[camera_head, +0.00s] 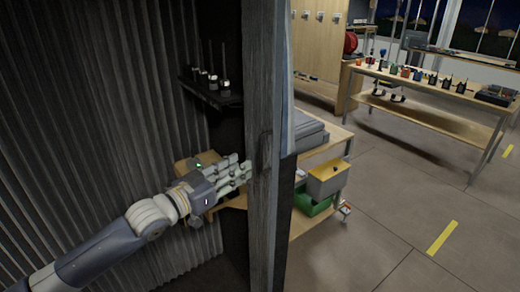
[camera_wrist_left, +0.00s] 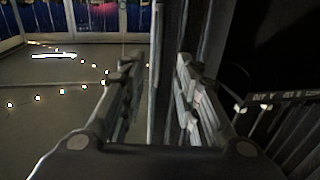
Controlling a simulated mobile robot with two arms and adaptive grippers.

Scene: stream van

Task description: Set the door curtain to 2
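A dark upright post (camera_head: 264,130) stands in the middle of the head view. A thin bluish-grey strip (camera_head: 288,85), perhaps the edge of the door curtain, runs along its right side; I cannot tell how far the curtain is drawn. My left gripper (camera_head: 243,172) points right, with its fingertips at the post's left side. In the left wrist view its fingers (camera_wrist_left: 158,88) are apart, with an upright narrow edge (camera_wrist_left: 159,50) between them. I cannot tell whether they touch it. My right gripper is not in view.
A dark corrugated wall (camera_head: 70,120) fills the left. A small black shelf (camera_head: 213,95) holds upright items behind my arm. Right of the post are a low bench with a yellow box (camera_head: 328,180) and green crate (camera_head: 313,204), and a long table (camera_head: 430,118). Open floor (camera_head: 400,210) lies between.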

